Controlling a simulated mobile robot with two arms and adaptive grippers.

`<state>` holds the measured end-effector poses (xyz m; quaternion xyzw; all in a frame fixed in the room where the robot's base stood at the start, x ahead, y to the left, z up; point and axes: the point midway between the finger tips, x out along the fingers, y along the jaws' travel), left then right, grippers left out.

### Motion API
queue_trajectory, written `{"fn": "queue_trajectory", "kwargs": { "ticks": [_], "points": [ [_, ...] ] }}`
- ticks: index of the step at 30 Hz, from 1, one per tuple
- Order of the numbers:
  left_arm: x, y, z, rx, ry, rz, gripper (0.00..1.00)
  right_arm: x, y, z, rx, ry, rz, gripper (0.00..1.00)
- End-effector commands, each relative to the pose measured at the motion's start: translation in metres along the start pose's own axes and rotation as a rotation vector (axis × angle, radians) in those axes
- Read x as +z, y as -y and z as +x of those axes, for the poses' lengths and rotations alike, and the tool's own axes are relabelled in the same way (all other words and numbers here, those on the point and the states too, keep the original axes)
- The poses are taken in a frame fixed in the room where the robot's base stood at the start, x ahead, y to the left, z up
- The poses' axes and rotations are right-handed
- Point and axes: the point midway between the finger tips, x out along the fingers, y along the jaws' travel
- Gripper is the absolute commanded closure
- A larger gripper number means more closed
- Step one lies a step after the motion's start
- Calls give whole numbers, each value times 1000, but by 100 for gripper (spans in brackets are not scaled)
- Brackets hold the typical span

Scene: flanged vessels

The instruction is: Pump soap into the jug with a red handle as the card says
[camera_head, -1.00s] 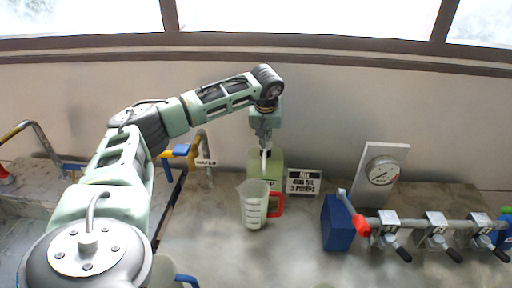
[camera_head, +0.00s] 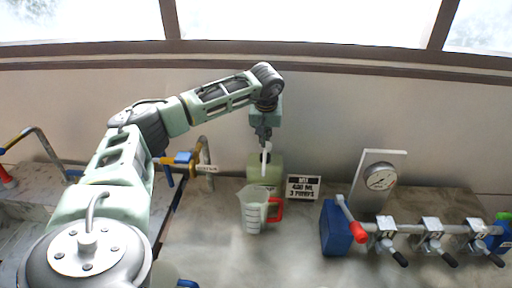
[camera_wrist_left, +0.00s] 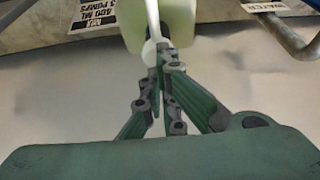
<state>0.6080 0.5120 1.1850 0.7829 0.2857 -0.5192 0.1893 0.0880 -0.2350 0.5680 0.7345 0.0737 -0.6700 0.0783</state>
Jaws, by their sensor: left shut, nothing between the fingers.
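The clear jug with a red handle (camera_head: 252,211) stands upright on the counter, its handle to the right. Just behind it is the pale green soap bottle (camera_head: 263,172) with a white pump (camera_head: 266,154); the pump also shows in the left wrist view (camera_wrist_left: 152,28). My left gripper (camera_head: 263,137) is above the pump, pointing down, its fingers shut and empty. In the wrist view its fingertips (camera_wrist_left: 162,52) are at the pump head; I cannot tell whether they touch. The card (camera_head: 303,187) behind the jug reads 400 ML, 3 PUMPS. My right gripper is out of view.
A pipe with several valves (camera_head: 430,229), a blue block (camera_head: 335,228) and a gauge (camera_head: 380,177) stand at the right. A tap labelled water (camera_head: 205,160) and a sink are at the left. The counter before the jug is mostly clear.

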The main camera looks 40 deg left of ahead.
Motion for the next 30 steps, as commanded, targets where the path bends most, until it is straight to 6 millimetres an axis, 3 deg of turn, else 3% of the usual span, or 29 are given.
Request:
{"fn": "queue_trajectory", "kwargs": {
  "ticks": [30],
  "points": [
    [10, 0, 24, 0, 1, 0, 100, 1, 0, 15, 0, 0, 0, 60]
  ]
}}
